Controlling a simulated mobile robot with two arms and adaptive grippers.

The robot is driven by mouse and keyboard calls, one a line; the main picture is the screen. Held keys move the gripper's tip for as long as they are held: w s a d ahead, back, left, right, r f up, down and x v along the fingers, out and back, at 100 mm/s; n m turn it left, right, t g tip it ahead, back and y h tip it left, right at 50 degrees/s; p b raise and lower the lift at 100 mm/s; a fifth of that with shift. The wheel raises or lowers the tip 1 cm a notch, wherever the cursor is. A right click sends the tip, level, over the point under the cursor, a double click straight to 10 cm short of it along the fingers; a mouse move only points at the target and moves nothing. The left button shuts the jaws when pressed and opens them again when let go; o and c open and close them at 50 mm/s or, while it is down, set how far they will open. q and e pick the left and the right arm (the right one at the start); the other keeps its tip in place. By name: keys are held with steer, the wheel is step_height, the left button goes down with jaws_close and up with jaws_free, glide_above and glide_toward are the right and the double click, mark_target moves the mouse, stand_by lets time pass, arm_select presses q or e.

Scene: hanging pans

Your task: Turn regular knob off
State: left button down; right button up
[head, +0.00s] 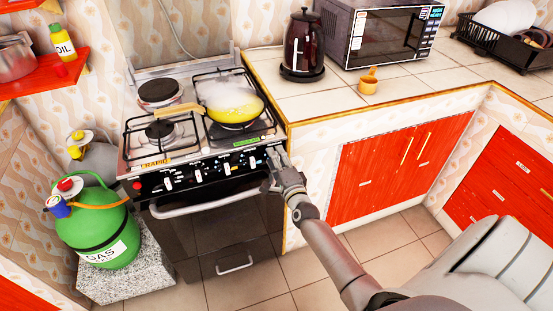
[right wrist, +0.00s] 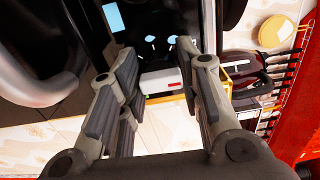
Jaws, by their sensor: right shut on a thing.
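The stove (head: 205,180) stands left of centre in the head view, with a row of white knobs (head: 197,175) along its black front panel. My right gripper (head: 274,168) is at the right end of this panel. In the right wrist view, a white knob with a red mark (right wrist: 165,80) lies between the two fingers of my right gripper (right wrist: 160,82), which is shut on it. In the head view the gripper hides most of this knob, so its angle is hard to tell. My left gripper is not in view.
A green gas bottle (head: 100,230) stands left of the stove. The tiled counter (head: 320,98) to the right bears a kettle (head: 303,45) and a microwave (head: 385,35). The floor before the cabinets is clear.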

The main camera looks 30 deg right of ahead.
steer(key=o, duration=1)
steer(key=shift+s, duration=0.1)
steer(key=v, duration=1.1)
steer(key=shift+s+a, duration=0.2)
steer(key=shift+s, duration=0.2)
steer(key=shift+f, duration=0.15)
steer(key=s+a+f+n+g+y, duration=0.1)
steer(key=s+a+f+n+g, duration=0.25)
steer(key=f, duration=0.65)
steer(key=s+a+f+n+g+y, duration=0.25)
steer(key=s+f+n, duration=0.25)
steer(key=f, duration=0.5)
steer(key=s+a+f+n+g+y, duration=0.15)
steer(key=s+a+f+n, duration=0.3)
steer(key=f, duration=0.55)
steer(key=s+f+n+g, duration=0.3)
steer(key=s+f, duration=0.2)
steer(key=s, duration=0.4)
steer(key=s+f+n+g, duration=0.3)
steer(key=s+f+n, duration=0.1)
steer(key=s, duration=0.5)
steer(key=s+f+n+g+h, duration=0.1)
steer(key=s+f+n+g, duration=0.2)
steer(key=s+f, duration=0.3)
steer(key=shift+s+a+p, duration=0.15)
steer(key=shift+s+p, duration=0.2)
steer(key=shift+s, duration=1.8)
